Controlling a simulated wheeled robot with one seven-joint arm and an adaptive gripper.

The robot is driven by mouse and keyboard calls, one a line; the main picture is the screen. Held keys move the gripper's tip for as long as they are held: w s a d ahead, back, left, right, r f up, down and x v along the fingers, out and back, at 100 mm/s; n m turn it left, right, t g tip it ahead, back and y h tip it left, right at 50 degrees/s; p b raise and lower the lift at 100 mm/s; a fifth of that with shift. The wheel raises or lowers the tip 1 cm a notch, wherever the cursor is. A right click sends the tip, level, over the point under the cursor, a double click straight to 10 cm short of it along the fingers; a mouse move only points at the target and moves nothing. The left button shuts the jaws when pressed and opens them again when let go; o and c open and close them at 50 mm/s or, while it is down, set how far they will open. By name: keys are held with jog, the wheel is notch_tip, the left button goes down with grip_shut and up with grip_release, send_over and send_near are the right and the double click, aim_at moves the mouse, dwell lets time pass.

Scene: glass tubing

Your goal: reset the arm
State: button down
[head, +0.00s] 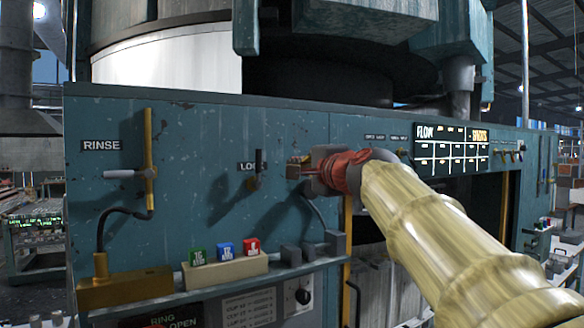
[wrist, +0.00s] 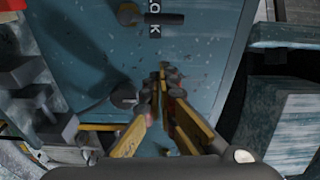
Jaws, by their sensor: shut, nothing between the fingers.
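My gripper (head: 297,170) is at the end of my arm in the head view, in front of the teal machine panel (head: 205,135), just right of the LOCK lever (head: 257,172). In the wrist view my gripper's fingers (wrist: 160,85) are shut with nothing between them. The LOCK lever also shows at the top of the wrist view (wrist: 130,15), apart from the fingertips. The panel fills the middle of the wrist view behind the fingers. The exact gap between fingertips and panel cannot be told.
A RINSE lever (head: 150,172) is on the panel's left. Green (head: 196,256), blue (head: 225,249) and red (head: 251,246) buttons sit on a ledge below. A lit FLOW display (head: 450,148) is at the right. A dark opening lies below my arm.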

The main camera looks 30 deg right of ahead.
jog(key=shift+s+a+r, duration=0.1)
jog(key=shift+s+a, duration=0.1)
jog(key=shift+s, duration=0.6)
